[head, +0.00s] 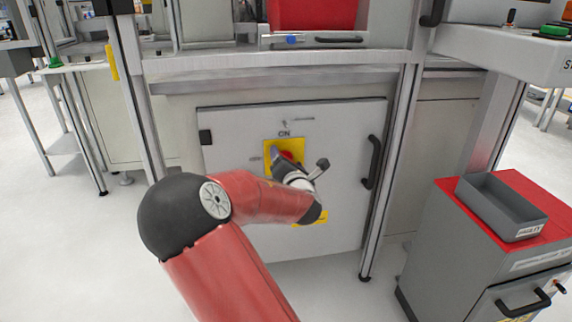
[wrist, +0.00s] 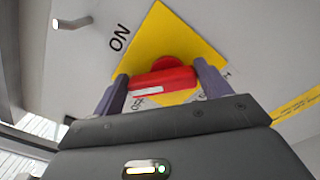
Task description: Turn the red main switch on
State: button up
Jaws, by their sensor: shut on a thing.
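The red main switch (head: 288,155) is on a yellow plate (head: 268,147) on the grey cabinet door, below the word ON. In the wrist view, the red switch handle (wrist: 163,83) lies between the two fingers of my gripper (wrist: 160,87), with a finger against each end. The handle sits at a slant to the edges of its yellow plate (wrist: 158,35). My gripper (head: 283,160) reaches the door from the front and hides part of the switch in the head view. Lettering below the handle is partly covered by the handle and gripper.
The cabinet door (head: 350,130) has a black handle (head: 371,162) at its right. A yellow label (head: 316,218) sits lower on the door. A grey drawer unit with a red top (head: 535,205) and a grey tray (head: 500,206) stands at the right.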

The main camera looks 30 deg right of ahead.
jog(key=shift+s+d+f+m+b, duration=0.15)
jog(key=shift+m+b, duration=0.85)
jog(key=shift+m, duration=0.65)
jog(key=shift+w+d+f+m+b, duration=0.15)
jog(key=shift+m+b, duration=0.9)
jog(key=shift+m, duration=0.55)
jog(key=shift+s+d+m+b, duration=0.15)
jog(key=shift+m+b, duration=0.85)
jog(key=shift+m, duration=0.65)
jog(key=o, duration=1)
jog(key=v, duration=0.7)
jog(key=shift+s+a+p, duration=0.15)
jog(key=shift+s+p, duration=0.25)
